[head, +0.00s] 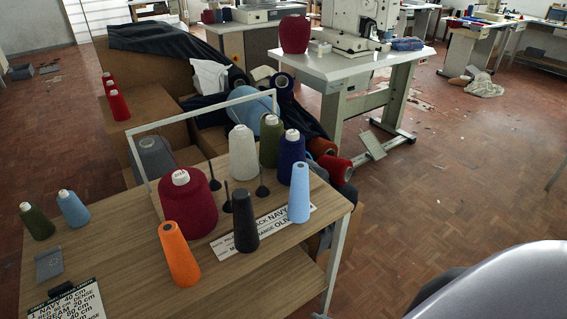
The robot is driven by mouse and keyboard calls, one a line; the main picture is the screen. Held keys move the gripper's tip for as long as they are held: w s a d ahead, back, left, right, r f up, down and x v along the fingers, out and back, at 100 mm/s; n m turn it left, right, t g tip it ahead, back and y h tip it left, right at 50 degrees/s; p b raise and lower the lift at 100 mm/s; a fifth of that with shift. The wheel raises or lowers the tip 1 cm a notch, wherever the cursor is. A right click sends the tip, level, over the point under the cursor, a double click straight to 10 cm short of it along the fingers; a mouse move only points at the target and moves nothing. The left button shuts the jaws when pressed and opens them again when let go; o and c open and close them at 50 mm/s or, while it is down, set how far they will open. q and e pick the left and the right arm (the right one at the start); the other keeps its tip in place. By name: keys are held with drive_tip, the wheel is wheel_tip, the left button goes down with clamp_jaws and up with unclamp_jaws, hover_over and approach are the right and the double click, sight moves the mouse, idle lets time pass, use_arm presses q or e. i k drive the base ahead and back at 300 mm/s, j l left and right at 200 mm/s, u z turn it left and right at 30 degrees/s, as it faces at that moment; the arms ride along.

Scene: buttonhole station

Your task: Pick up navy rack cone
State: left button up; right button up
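The navy cone (291,153) stands upright on the wooden table (270,284), in the back right part of the group of cones. It has a white top. A light-blue cone (299,193) stands in front of it and slightly to the right, and an olive cone (270,142) stands just behind it on the left. The lower part of the navy cone is partly hidden. Neither of my grippers shows in the head view.
A cream cone (242,154), crimson cone (188,204), charcoal cone (245,222) and orange cone (179,255) stand nearby. Bare dark pins (226,197) rise between them. A white frame (205,116) spans the back. A label strip (285,219) lies near the front edge.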

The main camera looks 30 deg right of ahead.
sight(292, 150)
drive_tip(key=i+l, duration=0.1)
drive_tip(key=l, duration=0.45)
drive_tip(key=i+l, duration=0.1)
drive_tip(key=l, duration=1.05)
drive_tip(key=i+l, duration=0.15)
drive_tip(key=l, duration=0.45)
drive_tip(key=l+u, duration=0.35)
drive_tip(key=l, duration=0.3)
drive_tip(key=i, duration=0.05)
